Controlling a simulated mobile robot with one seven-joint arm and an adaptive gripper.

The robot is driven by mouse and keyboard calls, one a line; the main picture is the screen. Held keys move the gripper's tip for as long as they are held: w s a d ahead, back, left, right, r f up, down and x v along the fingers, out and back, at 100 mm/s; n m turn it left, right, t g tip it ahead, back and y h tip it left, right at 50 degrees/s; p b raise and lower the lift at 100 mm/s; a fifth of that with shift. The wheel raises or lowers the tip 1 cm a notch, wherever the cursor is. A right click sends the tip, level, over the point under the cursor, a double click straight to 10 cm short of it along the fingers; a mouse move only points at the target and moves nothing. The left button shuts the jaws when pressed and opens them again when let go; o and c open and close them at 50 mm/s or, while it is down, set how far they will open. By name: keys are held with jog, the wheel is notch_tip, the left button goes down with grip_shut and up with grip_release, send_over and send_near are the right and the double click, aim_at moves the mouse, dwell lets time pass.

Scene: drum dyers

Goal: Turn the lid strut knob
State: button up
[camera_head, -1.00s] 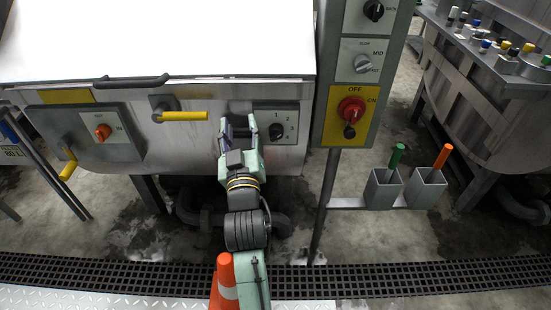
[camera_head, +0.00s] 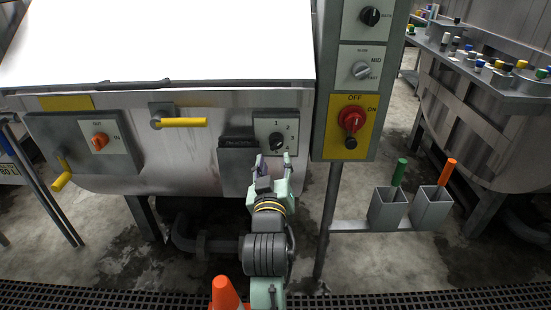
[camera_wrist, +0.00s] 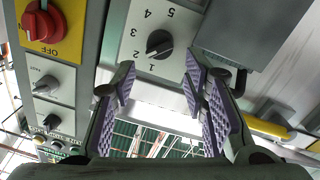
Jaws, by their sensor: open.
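A black knob (camera_head: 277,142) on a pale plate (camera_head: 264,128) with numbers around it sits on the front of the steel vat below the white lid (camera_head: 170,45). No label naming it the lid strut knob is readable. My gripper (camera_head: 272,166) is open just below the knob, its two fingers pointing up towards it. In the wrist view the knob (camera_wrist: 159,44) lies beyond and between the purple-padded fingertips (camera_wrist: 160,75), close to its numbers 1 and 2. The fingers appear apart from the knob, and nothing is between them.
A yellow handle (camera_head: 184,122) and an orange knob (camera_head: 99,141) are further left. A control post with a red switch (camera_head: 352,118) stands close on the right.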

aim_at(275, 146)
jog(key=shift+w+f+b, duration=0.1)
jog(key=shift+f+b, duration=0.15)
jog(key=shift+b, duration=0.35)
jog(key=w, duration=0.2)
jog(key=w+p, duration=0.1)
jog(key=w, duration=0.1)
jog(key=w+p, duration=0.1)
jog(key=w, duration=0.2)
jog(key=shift+d+r, duration=0.15)
jog(key=shift+r, duration=0.2)
jog(key=shift+w+f, duration=0.1)
jog(key=shift+w, duration=0.45)
jog(key=shift+c, duration=0.5)
jog(key=c, duration=0.7)
jog(key=shift+c, duration=0.2)
